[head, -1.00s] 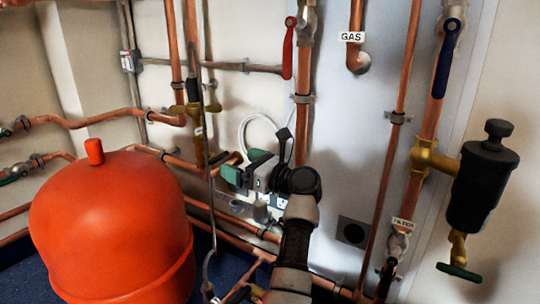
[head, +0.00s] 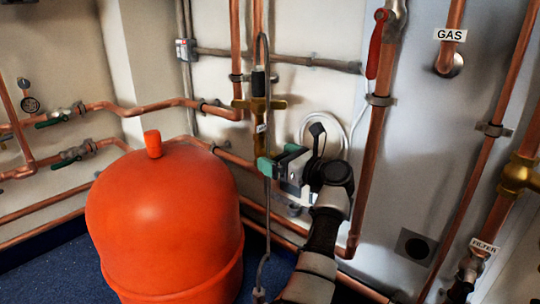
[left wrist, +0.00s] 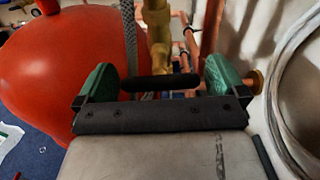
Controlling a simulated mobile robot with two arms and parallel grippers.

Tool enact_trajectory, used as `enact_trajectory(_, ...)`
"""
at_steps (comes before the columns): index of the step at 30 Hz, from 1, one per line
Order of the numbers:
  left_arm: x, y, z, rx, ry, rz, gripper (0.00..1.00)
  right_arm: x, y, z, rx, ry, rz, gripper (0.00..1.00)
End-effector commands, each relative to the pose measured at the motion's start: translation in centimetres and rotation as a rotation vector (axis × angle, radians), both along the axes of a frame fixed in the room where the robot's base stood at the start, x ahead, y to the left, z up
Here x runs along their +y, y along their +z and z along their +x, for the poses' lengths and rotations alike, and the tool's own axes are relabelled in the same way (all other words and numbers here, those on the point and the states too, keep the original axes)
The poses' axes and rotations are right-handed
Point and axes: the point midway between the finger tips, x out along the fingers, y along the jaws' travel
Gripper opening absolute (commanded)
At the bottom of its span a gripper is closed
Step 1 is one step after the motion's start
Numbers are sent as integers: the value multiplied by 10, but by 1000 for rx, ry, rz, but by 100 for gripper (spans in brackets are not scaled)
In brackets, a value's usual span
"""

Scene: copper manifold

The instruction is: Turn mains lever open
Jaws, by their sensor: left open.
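My left gripper (head: 277,162) has green fingertips and is open, just below and right of a brass valve (head: 262,106) in the head view. In the left wrist view, a black bar-shaped handle (left wrist: 160,84) lies crosswise between the two spread fingers (left wrist: 161,78), in front of a brass fitting (left wrist: 157,25). It looks like the mains lever, but no label on it is readable. I cannot tell whether the fingers touch it. My right gripper is not in view.
The orange-red vessel (head: 165,220) stands close to the left of the gripper. A thin grey braided hose (head: 267,200) hangs between them. A red lever (head: 377,45) sits on a copper pipe to the right. Green-handled valves (head: 55,120) are at the far left.

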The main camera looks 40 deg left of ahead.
Motion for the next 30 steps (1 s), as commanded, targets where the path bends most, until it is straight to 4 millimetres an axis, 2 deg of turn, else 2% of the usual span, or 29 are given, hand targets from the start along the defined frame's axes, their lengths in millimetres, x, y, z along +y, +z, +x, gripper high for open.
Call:
enact_trajectory(6,0,0,0,0,-1,0,100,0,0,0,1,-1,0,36)
enact_trajectory(16,0,0,0,0,-1,0,51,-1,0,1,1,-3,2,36)
enact_trajectory(23,0,-1,0,-20,-1,-2,51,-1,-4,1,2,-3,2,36)
enact_trajectory(30,0,-3,0,-128,-1,-10,51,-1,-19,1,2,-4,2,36)
